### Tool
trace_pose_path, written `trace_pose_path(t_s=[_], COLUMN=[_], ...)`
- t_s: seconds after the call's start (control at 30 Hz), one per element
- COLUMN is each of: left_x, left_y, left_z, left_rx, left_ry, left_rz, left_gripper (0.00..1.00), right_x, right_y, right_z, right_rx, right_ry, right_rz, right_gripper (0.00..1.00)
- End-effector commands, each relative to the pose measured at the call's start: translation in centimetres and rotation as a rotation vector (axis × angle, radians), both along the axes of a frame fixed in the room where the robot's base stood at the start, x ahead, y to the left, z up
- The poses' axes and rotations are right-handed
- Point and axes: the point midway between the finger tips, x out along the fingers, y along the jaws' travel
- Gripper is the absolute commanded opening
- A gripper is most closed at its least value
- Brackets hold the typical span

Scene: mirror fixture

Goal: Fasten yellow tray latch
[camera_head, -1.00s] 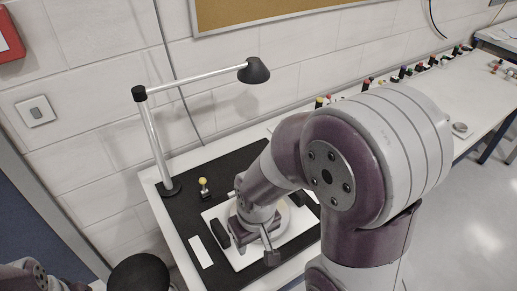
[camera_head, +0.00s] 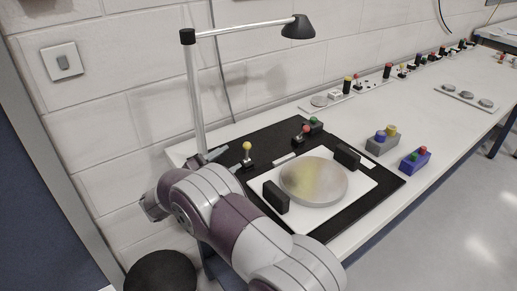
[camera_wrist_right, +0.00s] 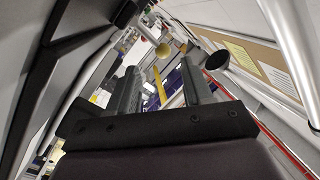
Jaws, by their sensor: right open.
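The yellow-knobbed latch (camera_head: 247,148) stands upright on the black mat, at the back left of the white tray (camera_head: 300,223). A round mirror-like disc (camera_head: 313,181) lies on the tray between two black blocks. My right gripper (camera_head: 216,156) is just left of the yellow knob, mostly hidden behind my own wrist. In the right wrist view its two fingers (camera_wrist_right: 160,72) are apart, with nothing held between them. My left gripper is not in view.
A lamp post (camera_head: 193,95) rises behind the gripper, its black head (camera_head: 298,27) hanging over the table. A red-knobbed latch (camera_head: 304,131) stands behind the tray. Grey (camera_head: 382,143) and blue (camera_head: 415,160) button boxes sit to the right. The front right table is clear.

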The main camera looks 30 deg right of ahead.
Motion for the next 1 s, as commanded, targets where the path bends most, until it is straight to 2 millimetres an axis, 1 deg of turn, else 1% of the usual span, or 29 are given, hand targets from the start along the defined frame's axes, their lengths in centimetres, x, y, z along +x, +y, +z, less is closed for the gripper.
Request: trace_pose_path(t_s=[0.03,0.1,0.2,0.3,0.4,0.53,0.77,0.8,0.87,0.9,0.93,1.0], left_x=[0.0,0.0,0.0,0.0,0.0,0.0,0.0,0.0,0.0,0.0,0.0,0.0], left_y=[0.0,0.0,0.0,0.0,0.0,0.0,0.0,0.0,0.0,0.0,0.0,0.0], left_z=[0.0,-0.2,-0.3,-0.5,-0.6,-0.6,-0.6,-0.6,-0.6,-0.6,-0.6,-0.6], left_rx=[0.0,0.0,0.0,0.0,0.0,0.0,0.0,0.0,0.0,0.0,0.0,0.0], left_ry=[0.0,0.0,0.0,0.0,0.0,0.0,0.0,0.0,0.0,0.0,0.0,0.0], left_rz=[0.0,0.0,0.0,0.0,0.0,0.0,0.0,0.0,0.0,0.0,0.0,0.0], left_gripper=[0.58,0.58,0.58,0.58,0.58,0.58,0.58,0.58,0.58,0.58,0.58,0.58], right_x=[0.3,0.8,1.5,2.2,2.7,3.0,3.0,3.0,3.0,3.0,3.0,3.0], right_y=[-1.3,-3.1,-5.6,-7.6,-9.0,-9.9,-10.0,-10.0,-10.0,-10.0,-10.0,-10.0], right_z=[0.1,0.1,0.1,0.1,0.2,0.2,0.2,0.2,0.2,0.2,0.2,0.2], right_rx=[0.001,0.001,0.0,0.001,0.002,0.002,0.001,0.001,0.001,0.001,0.001,0.001], right_ry=[-0.001,-0.002,-0.002,-0.003,-0.003,-0.002,-0.002,-0.002,-0.002,-0.002,-0.002,-0.003], right_rz=[-0.004,-0.004,-0.003,-0.001,0.001,0.003,0.004,0.004,0.004,0.004,0.004,0.004], right_gripper=[0.5,0.5,0.5,0.5,0.5,0.5,0.5,0.44,0.24,0.11,0.01,0.0])
